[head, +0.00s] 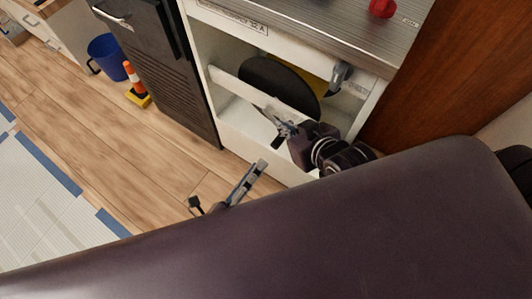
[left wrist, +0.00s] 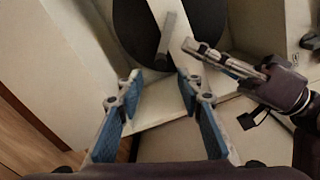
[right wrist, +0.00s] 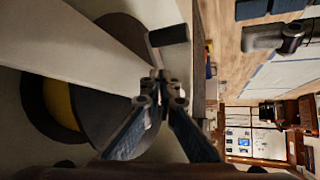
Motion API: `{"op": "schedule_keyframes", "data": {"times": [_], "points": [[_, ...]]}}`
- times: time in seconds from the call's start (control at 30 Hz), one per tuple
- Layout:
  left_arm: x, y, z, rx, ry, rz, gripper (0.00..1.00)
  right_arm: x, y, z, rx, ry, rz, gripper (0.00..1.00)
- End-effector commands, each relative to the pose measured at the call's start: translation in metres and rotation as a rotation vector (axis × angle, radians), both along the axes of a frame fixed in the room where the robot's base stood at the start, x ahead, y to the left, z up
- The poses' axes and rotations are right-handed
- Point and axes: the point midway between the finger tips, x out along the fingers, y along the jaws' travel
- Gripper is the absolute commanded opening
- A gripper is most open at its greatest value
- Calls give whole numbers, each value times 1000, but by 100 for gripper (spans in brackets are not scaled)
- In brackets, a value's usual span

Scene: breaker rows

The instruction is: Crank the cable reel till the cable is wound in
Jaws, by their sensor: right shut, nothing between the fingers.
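The cable reel shows as a black disc (head: 275,82) with yellow behind it, inside the open white cabinet, and also in the right wrist view (right wrist: 115,95). A pale bar crosses its front. The crank's dark grip (right wrist: 168,35) sits on a grey metal arm just ahead of my right fingertips; the crank also shows in the left wrist view (left wrist: 166,40). My right gripper (head: 284,129) is shut and empty beside the crank (right wrist: 158,76). I cannot tell whether it touches. My left gripper (head: 228,184) is open and empty, lower, in front of the cabinet (left wrist: 160,82). The cable itself is not clearly visible.
A grey lever-like fitting (head: 342,75) is on the cabinet's right, with a red knob (head: 382,8) on the worktop. A dark louvred cabinet (head: 170,75), orange cone (head: 134,80) and blue bucket (head: 108,58) stand left. Wooden floor (head: 90,150) is clear at left.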

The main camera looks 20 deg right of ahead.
Motion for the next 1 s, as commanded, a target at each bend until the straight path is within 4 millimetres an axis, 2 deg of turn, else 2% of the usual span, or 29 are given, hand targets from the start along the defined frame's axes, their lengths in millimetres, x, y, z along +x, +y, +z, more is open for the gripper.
{"op": "schedule_keyframes", "data": {"times": [0.2,0.5,0.8,1.0], "points": [[-14,18,0,-1,1,0,34,0,0,0,0,0,0,0],[-15,19,0,-1,1,0,34,0,0,0,0,-1,-1,0],[-15,19,12,-1,1,0,34,0,0,12,0,0,0,33],[-15,19,27,-1,1,0,34,0,0,27,0,-1,-1,34]]}}
